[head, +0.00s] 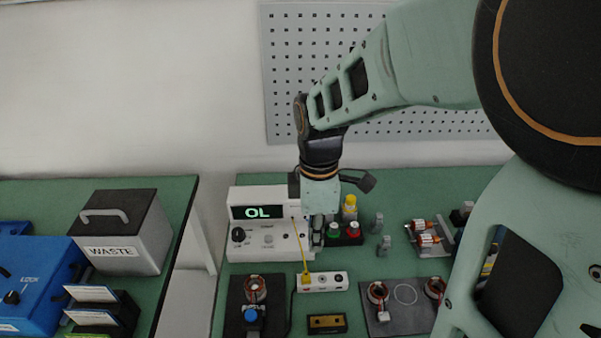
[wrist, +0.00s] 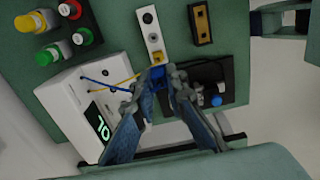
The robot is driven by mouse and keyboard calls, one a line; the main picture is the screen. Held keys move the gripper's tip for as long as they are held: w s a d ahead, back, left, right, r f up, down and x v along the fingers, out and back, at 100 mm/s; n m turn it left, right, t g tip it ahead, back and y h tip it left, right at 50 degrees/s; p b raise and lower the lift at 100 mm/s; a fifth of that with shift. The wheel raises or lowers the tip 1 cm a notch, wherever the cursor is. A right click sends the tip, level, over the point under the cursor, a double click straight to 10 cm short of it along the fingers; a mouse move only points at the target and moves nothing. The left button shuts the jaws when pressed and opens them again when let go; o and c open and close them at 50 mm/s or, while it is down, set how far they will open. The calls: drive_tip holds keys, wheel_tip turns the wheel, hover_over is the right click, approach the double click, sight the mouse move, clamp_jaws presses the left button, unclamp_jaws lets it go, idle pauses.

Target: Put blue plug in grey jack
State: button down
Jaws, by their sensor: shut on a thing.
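My gripper (wrist: 167,76) is shut on the blue plug (wrist: 158,85), which shows between the fingertips in the wrist view. A blue wire runs from the white meter toward it. In the head view my gripper (head: 317,240) hangs in front of the meter, and the plug cannot be made out. The white jack strip (head: 322,287) lies in front of the meter. A yellow plug (head: 305,279) sits at its left end. The grey jack (wrist: 153,37) appears to be the middle one on the strip, with a black jack (wrist: 147,18) beyond. The blue plug is apart from the grey jack.
The white meter (head: 271,241) shows "OL". A black-and-brown block (head: 327,323) lies in front of the strip. Coils stand on dark plates (head: 390,323) either side. A waste box (head: 140,240) is on the left table.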

drive_tip(key=shift+w+d, duration=0.25)
drive_tip(key=shift+d, duration=0.4)
drive_tip(key=shift+w+d, duration=0.2)
drive_tip(key=shift+d, duration=0.4)
drive_tip(key=shift+f, duration=0.1)
wheel_tip(320, 180, down, 11)
drive_tip(key=b, duration=0.7)
drive_tip(key=shift+f+b, duration=0.1)
drive_tip(key=shift+b, duration=0.25)
drive_tip(key=shift+f, duration=0.35)
drive_tip(key=shift+f+b, duration=0.45)
drive_tip(key=shift+f, duration=0.7)
idle(0.6)
drive_tip(key=c, duration=1.8)
unclamp_jaws()
drive_tip(key=shift+c, duration=0.2)
